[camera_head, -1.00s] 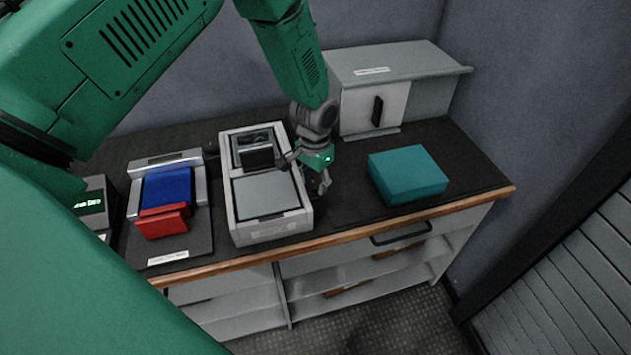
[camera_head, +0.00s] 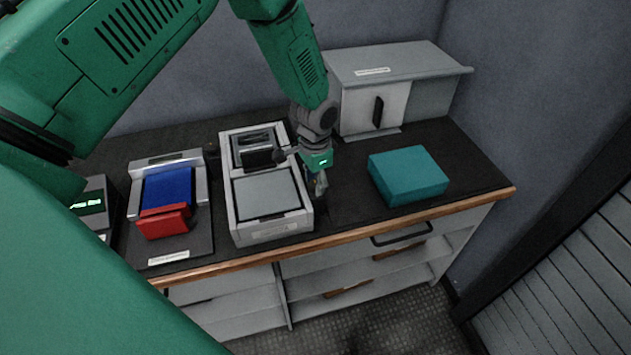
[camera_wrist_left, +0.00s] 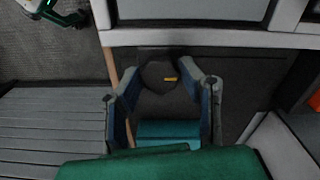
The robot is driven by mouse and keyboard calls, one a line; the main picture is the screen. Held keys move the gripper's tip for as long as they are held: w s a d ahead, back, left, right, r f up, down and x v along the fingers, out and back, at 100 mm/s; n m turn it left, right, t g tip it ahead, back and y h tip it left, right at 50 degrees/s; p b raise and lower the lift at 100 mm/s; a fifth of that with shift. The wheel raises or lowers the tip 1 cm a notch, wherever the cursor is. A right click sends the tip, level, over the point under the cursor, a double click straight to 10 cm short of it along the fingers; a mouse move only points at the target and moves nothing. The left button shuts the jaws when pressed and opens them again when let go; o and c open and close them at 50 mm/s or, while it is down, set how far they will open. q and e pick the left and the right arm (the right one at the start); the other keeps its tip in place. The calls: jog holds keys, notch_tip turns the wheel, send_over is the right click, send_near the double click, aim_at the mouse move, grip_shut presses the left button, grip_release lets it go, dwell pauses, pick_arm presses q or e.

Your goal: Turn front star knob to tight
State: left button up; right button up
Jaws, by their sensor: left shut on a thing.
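The front star knob (camera_wrist_left: 158,77) is a dark round knob with a short orange mark, seen in the left wrist view on the side of the light grey two-bay housing (camera_head: 273,232). The mark points right in that view. My left gripper (camera_head: 320,188) is at the housing's right side in the head view, pointing down. The head view hides the knob behind the gripper.
A teal box (camera_head: 408,175) lies on the dark worktop right of my gripper, with a clear gap between. A grey cabinet (camera_head: 390,75) stands behind. Left are a blue-and-red unit (camera_head: 167,198) and a small display (camera_head: 90,202). The wooden front edge (camera_head: 345,233) is close.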

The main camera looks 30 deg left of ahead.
pick_arm(q)
jog(key=shift+w+r, duration=0.15)
jog(key=shift+w, duration=0.2)
jog(key=o, duration=0.9)
jog(key=shift+o, duration=1)
jog(key=shift+s+r, duration=0.1)
notch_tip(320, 180, up, 11)
jog(key=shift+r, duration=0.15)
